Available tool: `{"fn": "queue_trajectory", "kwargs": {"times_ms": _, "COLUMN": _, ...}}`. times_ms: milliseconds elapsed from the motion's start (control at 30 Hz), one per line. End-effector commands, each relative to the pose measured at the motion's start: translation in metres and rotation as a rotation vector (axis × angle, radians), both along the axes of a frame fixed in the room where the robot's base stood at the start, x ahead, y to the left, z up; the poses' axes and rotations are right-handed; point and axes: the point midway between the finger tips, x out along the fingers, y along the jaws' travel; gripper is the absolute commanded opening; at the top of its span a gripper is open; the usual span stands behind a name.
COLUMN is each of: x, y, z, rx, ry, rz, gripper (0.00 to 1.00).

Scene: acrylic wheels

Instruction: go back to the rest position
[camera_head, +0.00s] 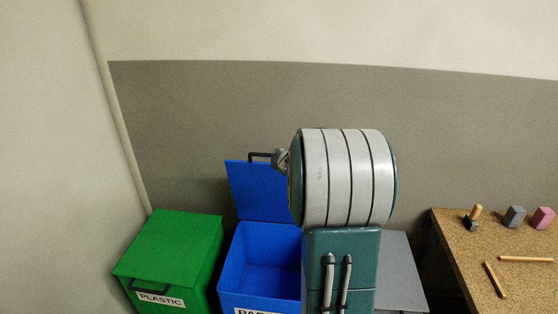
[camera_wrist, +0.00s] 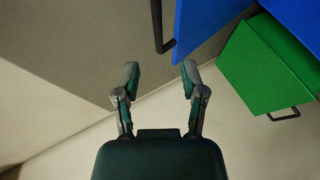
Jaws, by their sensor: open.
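My gripper (camera_wrist: 159,78) is open, with nothing between its two fingers in the wrist view. In the head view only a small part of it (camera_head: 283,160) shows left of my arm's large grey and teal joint. It is close to the black handle (camera_head: 260,155) of the raised blue lid (camera_head: 255,190). In the wrist view the handle (camera_wrist: 160,28) lies beyond the fingertips and looks apart from them.
The blue bin (camera_head: 245,260) stands open, and its visible inside looks empty. A closed green bin (camera_head: 175,245) marked PLASTIC is at left. A grey lid (camera_head: 400,270) shows behind my arm. A cork-like table (camera_head: 450,240) with several small blocks and sticks is at right.

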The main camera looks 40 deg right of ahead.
Motion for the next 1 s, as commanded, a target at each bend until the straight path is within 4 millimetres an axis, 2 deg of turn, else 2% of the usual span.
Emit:
{"fn": "queue_trajectory", "kwargs": {"times_ms": 367, "x": 0.000, "y": 0.000, "z": 0.000, "rx": 0.000, "ry": 0.000, "rz": 0.000, "gripper": 0.54}}
{"fn": "queue_trajectory", "kwargs": {"times_ms": 467, "x": 0.001, "y": 0.006, "z": 0.005, "rx": 0.010, "ry": -0.004, "rz": -0.011, "gripper": 0.54}}
{"fn": "queue_trajectory", "kwargs": {"times_ms": 567, "x": -0.002, "y": 0.029, "z": 0.021, "rx": 0.054, "ry": -0.012, "rz": -0.055, "gripper": 0.54}}
{"fn": "queue_trajectory", "kwargs": {"times_ms": 667, "x": -0.012, "y": 0.065, "z": 0.043, "rx": 0.138, "ry": -0.024, "rz": -0.128, "gripper": 0.54}}
{"fn": "queue_trajectory", "kwargs": {"times_ms": 800, "x": -0.038, "y": 0.120, "z": 0.063, "rx": 0.286, "ry": -0.029, "rz": -0.236, "gripper": 0.54}}
{"fn": "queue_trajectory", "kwargs": {"times_ms": 1000, "x": -0.089, "y": 0.199, "z": 0.073, "rx": 0.520, "ry": -0.006, "rz": -0.365, "gripper": 0.54}}
